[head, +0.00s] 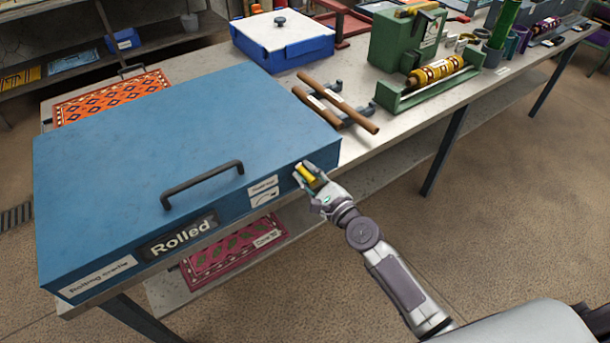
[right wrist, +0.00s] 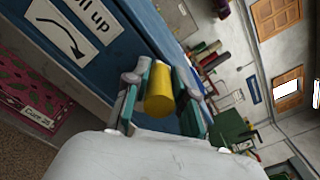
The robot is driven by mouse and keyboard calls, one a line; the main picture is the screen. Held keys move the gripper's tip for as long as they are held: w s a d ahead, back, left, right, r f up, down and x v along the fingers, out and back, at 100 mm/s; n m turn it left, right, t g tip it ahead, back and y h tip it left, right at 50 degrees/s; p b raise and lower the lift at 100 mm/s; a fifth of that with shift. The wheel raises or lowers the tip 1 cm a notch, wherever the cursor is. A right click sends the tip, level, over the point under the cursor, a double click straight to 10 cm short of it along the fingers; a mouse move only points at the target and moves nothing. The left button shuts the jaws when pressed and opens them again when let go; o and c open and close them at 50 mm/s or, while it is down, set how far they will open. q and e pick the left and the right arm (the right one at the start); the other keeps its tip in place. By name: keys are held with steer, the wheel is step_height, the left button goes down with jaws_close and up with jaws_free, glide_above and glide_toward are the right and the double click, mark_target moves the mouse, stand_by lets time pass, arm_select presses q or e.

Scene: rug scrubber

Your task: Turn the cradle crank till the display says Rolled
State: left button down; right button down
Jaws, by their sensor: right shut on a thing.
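The rolling cradle (head: 120,130) is a large flat blue box with a black handle on its lid, standing on the workbench. The display (head: 181,237) on its front face reads "Rolled". The yellow crank knob (head: 306,174) is at the front right corner of the box, and it also shows in the right wrist view (right wrist: 159,90). My right gripper (head: 311,178) is shut on this knob, with a finger on each side of it (right wrist: 160,95). A "roll up" label (right wrist: 72,35) with a curved arrow is beside it. The crank's arm is hidden. My left gripper is out of view.
Wooden rollers (head: 335,108) lie on the bench (head: 370,145) right of the box. A blue-and-white box (head: 283,40) and a green machine with a yellow roll (head: 436,72) stand farther back. A pink rug (head: 232,253) lies on the lower shelf.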

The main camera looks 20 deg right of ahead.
steer(key=shift+w+d+r, duration=0.1)
steer(key=shift+d+r, duration=0.05)
stand_by(0.3)
steer(key=c, duration=1.2)
jaws_free()
steer(key=shift+o, duration=1.1)
steer(key=v, duration=1.2)
